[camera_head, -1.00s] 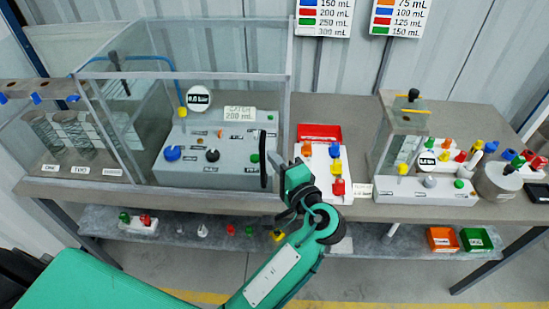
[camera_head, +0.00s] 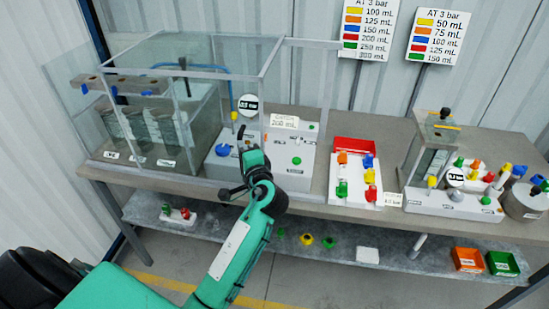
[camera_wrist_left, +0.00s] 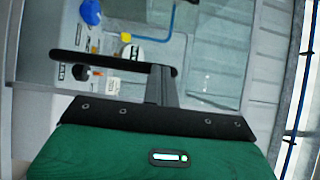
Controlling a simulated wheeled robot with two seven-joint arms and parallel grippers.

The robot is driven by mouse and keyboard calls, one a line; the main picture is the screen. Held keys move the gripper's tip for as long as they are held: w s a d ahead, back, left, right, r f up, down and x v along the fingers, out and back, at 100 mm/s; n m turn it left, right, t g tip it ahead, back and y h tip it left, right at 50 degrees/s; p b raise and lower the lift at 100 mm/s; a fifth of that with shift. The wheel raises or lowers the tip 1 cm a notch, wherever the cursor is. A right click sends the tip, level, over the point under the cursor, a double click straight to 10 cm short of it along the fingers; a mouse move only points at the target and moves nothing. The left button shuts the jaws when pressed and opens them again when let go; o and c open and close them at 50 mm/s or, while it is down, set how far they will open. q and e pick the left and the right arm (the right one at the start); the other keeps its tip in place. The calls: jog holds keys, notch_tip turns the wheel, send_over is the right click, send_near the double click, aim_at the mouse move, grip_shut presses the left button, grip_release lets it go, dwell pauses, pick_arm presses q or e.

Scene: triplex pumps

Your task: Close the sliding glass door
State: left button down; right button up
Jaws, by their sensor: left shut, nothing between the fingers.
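The sliding glass door (camera_head: 150,72) is a clear framed panel at the front of the glass enclosure on the table. It stands over the cylinders and the left part of the grey pump unit. The unit's right part (camera_head: 295,170) lies beyond its right edge. My left gripper (camera_head: 243,150) is at the door's dark handle, near its right edge. In the left wrist view the handle is a black bar (camera_wrist_left: 85,62) across the tips of my shut fingers (camera_wrist_left: 161,84). Whether they touch it I cannot tell. My right gripper is not in view.
To the right stand a white block with coloured knobs (camera_head: 355,182), a red tray (camera_head: 355,147) and a smaller pump unit (camera_head: 455,203). A lower shelf (camera_head: 340,250) holds small parts, an orange bin (camera_head: 467,259) and a green bin (camera_head: 503,263).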

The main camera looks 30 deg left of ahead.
pick_arm(q)
jog(key=s+a+p, duration=0.1)
jog(key=s+a, duration=0.2)
jog(key=a, duration=0.9)
jog(key=s+a+p, duration=0.1)
jog(key=s+a, duration=0.2)
jog(key=a, duration=1)
jog(key=shift+s+p, duration=0.4)
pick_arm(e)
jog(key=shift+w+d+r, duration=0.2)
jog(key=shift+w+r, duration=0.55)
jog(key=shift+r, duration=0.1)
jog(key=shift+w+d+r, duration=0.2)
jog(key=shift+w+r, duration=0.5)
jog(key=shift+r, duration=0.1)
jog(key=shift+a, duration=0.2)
pick_arm(q)
jog(key=shift+w+d, duration=0.1)
